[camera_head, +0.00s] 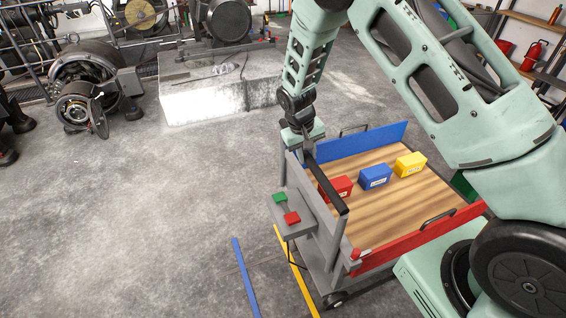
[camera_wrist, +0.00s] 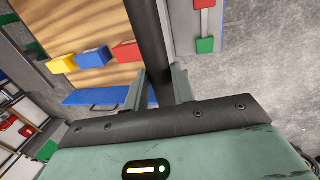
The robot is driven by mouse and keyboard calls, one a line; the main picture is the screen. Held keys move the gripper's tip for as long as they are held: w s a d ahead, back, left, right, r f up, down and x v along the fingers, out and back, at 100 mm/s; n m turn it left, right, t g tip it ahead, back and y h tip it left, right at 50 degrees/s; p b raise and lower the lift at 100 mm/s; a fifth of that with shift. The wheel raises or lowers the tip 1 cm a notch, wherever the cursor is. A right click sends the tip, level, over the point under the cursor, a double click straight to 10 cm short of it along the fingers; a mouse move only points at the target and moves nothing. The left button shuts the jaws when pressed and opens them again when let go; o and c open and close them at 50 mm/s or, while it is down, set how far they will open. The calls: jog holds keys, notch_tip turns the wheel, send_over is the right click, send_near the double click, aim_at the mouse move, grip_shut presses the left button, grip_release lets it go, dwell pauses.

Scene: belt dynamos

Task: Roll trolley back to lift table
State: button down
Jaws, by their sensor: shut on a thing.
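The trolley (camera_head: 375,217) stands in front of me in the head view, with a wooden deck, a blue side flap (camera_head: 358,143) and a red side flap (camera_head: 415,238). Its black push handle (camera_head: 331,190) runs along the left end. My gripper (camera_head: 305,154) is at the far end of this handle. In the wrist view my gripper (camera_wrist: 158,85) has one finger on each side of the handle (camera_wrist: 149,40) and is shut on it. I cannot make out a lift table in either view.
Red (camera_head: 337,188), blue (camera_head: 375,177) and yellow (camera_head: 410,164) boxes sit on the deck. A blue floor line (camera_head: 245,277) and a yellow one (camera_head: 297,275) lie near the trolley. A concrete block (camera_head: 220,88) and machinery (camera_head: 85,85) stand behind; the floor at left is clear.

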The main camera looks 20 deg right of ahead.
jog(key=d+b, duration=0.2)
jog(key=d, duration=1.7)
jog(key=shift+d, duration=0.2)
jog(key=c, duration=1.2)
grip_release()
jog(key=shift+o, duration=0.2)
jog(key=b+v, duration=0.4)
jog(key=v, duration=1.3)
jog(key=shift+r, duration=0.25)
